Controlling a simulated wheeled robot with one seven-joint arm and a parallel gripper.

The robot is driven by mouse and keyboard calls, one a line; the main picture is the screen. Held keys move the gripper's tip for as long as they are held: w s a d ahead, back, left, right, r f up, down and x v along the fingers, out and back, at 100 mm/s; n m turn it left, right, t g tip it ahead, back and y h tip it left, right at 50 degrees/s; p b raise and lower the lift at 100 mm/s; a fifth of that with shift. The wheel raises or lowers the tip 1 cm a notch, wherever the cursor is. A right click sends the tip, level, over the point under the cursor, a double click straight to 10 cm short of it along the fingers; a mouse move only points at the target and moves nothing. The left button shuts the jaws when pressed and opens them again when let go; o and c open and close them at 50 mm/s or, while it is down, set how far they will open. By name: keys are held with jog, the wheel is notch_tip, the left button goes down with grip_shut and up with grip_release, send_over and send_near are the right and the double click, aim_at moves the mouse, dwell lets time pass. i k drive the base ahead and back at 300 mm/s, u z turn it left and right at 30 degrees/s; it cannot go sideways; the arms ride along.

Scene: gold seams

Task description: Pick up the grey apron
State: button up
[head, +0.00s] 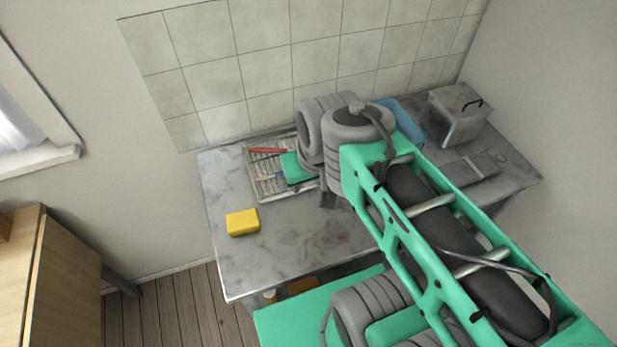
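A flat, folded grey piece with a darker band and a thin loop beside it lies at the right of the grey marbled table (235,270); it looks like the grey apron (472,169). My arm crosses in front of the table and covers part of the area to the left of this piece. My gripper (328,194) shows only as a small dark grey part below the wrist, over the table near the rack, well left of the apron. Its fingers are mostly hidden, so I cannot tell whether it is open or holds anything.
A yellow block (242,222) lies at the table's left. A wire rack (263,182) holds a red item (267,151) and a green item (294,168). A grey box (458,115) and a partly hidden blue item (402,117) stand at the back right.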

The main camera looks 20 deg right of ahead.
aim_at(465, 171)
jog(key=u, duration=0.3)
jog(key=k, duration=1.45)
jog(key=z, duration=1.3)
jog(key=i, duration=1)
jog(key=z, duration=1.2)
jog(key=i, duration=0.6)
jog(key=u, duration=1.7)
